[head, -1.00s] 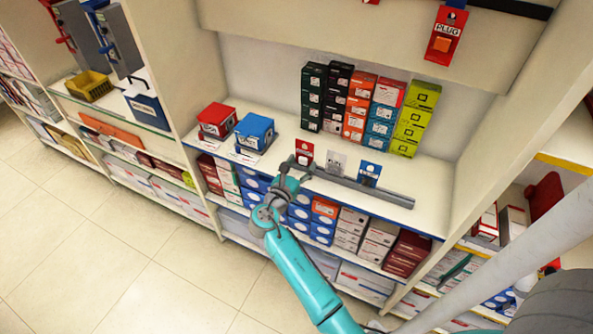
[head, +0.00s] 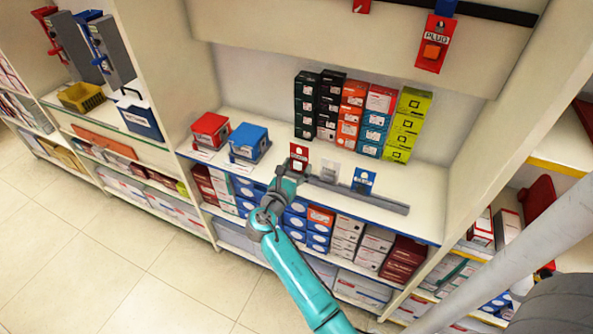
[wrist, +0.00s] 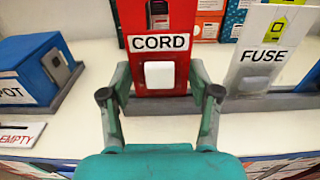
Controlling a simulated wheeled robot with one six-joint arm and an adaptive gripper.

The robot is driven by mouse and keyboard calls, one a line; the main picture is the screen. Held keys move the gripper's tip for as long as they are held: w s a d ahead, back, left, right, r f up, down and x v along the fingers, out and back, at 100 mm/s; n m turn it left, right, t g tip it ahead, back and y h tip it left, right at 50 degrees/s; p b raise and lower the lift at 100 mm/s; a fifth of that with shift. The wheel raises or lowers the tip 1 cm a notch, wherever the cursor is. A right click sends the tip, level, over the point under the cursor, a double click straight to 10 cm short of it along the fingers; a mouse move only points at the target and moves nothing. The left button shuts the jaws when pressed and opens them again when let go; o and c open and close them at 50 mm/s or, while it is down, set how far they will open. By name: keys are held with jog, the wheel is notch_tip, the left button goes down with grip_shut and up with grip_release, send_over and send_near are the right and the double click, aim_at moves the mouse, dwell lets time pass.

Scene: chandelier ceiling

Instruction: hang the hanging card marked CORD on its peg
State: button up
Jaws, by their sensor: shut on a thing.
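The CORD card (wrist: 161,50) is red with a white label and a white square block on its face. In the head view, the same red card (head: 299,157) is upright at the left end of a grey rail (head: 380,201) on the shelf. My gripper (wrist: 161,88) has a finger at each side edge of the card and is shut on it. In the head view my gripper (head: 288,179) partly hides the card's foot, so I cannot tell if it is clear of the rail. A red PLUG card (head: 435,44) hangs on the upper panel. CORD's peg is not identifiable.
A pale FUSE card (wrist: 264,55) stands just right of CORD; a blue card (head: 363,180) stands farther right. A blue box (wrist: 38,70) and a red box (head: 210,131) sit left. Stacked boxes (head: 353,110) stand behind. A black strip (head: 480,10) crosses the upper panel.

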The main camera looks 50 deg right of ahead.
jog(key=shift+r, duration=1.6)
jog(key=r+v, duration=0.1)
jog(key=v, duration=0.9)
jog(key=shift+r, duration=0.3)
notch_tip(320, 180, up, 17)
jog(key=m+g, duration=0.2)
jog(key=g, duration=0.1)
send_over(299, 157)
jog(key=s+a, duration=0.3)
jog(key=a, duration=0.1)
jog(key=s+d+r+m+g+h, duration=0.15)
jog(key=d+r, duration=0.25)
jog(key=r, duration=0.4)
jog(key=s+d+r+n+y, duration=0.1)
jog(key=s+d+r, duration=0.2)
jog(key=r, duration=0.5)
jog(key=shift+m+h, duration=0.25)
jog(key=shift+w+d+f, duration=0.3)
jog(key=shift+w+d, duration=0.2)
jog(key=shift+d, duration=1.15)
jog(key=shift+w+d+f, duration=0.35)
jog(key=shift+w+d, duration=0.2)
jog(key=shift+d, duration=1.05)
jog(key=shift+w+d+f, duration=0.3)
jog(key=shift+w+d, duration=0.2)
jog(key=shift+d, duration=1.15)
